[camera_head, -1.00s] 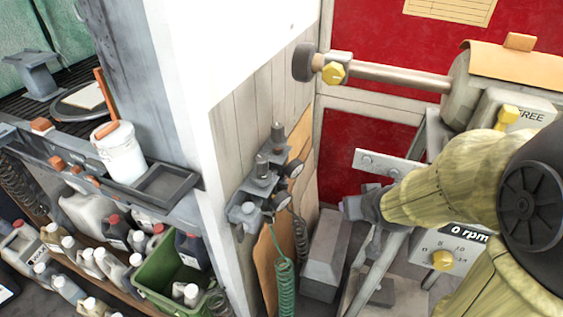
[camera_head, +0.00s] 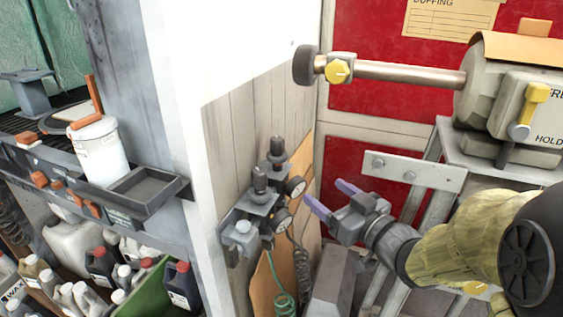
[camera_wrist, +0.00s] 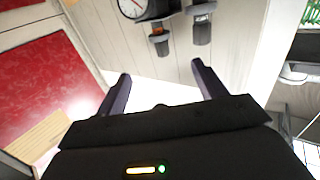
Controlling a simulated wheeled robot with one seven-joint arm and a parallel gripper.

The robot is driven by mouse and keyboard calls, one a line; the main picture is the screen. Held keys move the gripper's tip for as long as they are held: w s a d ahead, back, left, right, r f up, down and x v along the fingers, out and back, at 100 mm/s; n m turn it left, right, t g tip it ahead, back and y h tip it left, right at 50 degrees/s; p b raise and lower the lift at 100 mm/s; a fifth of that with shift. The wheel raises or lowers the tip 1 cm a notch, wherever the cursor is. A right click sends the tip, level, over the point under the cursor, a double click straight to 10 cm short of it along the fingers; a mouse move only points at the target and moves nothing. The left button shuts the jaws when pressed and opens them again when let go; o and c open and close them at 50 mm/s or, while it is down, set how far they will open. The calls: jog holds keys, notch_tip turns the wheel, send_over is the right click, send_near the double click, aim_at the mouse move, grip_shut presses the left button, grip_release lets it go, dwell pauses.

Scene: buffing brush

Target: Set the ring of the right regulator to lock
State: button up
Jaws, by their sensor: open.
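Two grey regulators with dark knobs stand side by side on the wall by the corner. The right regulator (camera_head: 277,152) is the farther one, with a round gauge (camera_head: 295,187) at its right; the left regulator (camera_head: 260,180) is nearer. My gripper (camera_head: 332,197) is open and empty, to the right of the regulators and apart from them. In the wrist view the scene is turned over: the right regulator's knob (camera_wrist: 158,42) shows an orange band beyond my open gripper (camera_wrist: 160,72), and the left regulator's knob (camera_wrist: 202,28) is beside it. The ring's setting is too small to read.
A grey machine (camera_head: 515,100) with a shaft stands at the right, with a metal frame below it. Red cabinet panels (camera_head: 365,125) are behind. A green hose (camera_head: 284,304) hangs below the regulators. A shelf with a white bucket (camera_head: 98,150) and several bottles is at left.

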jog(key=p, duration=0.9)
send_near(280, 165)
jog(key=x, duration=0.3)
jog(key=r+x, duration=0.1)
jog(key=x, duration=0.2)
jog(key=r+x, duration=0.1)
jog(key=x, duration=0.2)
jog(key=shift+w+a, duration=0.15)
jog(key=shift+w, duration=0.1)
jog(key=c, duration=1.4)
jog(key=shift+s+f+b, duration=0.1)
jog(key=shift+f+b, duration=0.65)
jog(key=shift+f, duration=0.2)
